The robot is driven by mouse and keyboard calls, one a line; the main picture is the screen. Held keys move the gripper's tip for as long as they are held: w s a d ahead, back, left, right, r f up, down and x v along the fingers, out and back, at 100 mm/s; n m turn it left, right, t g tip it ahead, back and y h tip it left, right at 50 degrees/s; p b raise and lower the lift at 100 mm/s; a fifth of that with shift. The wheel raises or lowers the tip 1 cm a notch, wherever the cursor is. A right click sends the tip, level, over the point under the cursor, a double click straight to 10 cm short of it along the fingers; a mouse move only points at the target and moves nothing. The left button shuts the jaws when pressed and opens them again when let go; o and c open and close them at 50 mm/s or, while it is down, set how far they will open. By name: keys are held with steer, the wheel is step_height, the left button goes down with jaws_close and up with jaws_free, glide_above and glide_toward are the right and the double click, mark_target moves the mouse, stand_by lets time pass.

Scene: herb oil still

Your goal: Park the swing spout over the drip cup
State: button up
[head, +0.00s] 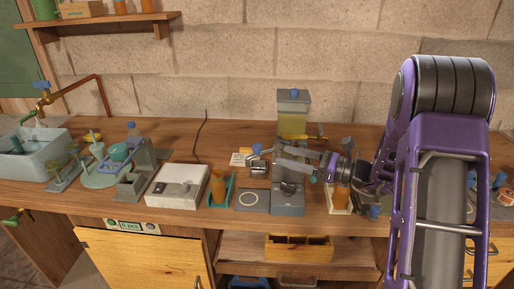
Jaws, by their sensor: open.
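The oil still's separator (293,121) stands at the table's middle, a clear tank with yellow liquid and a blue knob on top. A small silver part with a blue top (257,160), which looks like the swing spout, sticks out to its left. A dark round cup (288,188), perhaps the drip cup, sits low on the grey stand (288,207). My gripper (277,158) reaches in from the right, in front of the separator. Its two grey fingers are apart, with the tips close to the silver part. Contact cannot be told, and the fingers hide part of the stand.
A dark mat with a pale ring (252,200) lies left of the stand. Beside it are an orange bottle in a green holder (218,187) and a white box (178,186). Another orange bottle (342,197) stands under my wrist. A stone wall (230,60) closes the back.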

mark_target(257, 148)
steer(key=x, duration=0.9)
steer(key=shift+w+a, duration=0.1)
steer(key=shift+a, duration=0.3)
steer(key=shift+c, duration=0.3)
jaws_close()
stand_by(0.5)
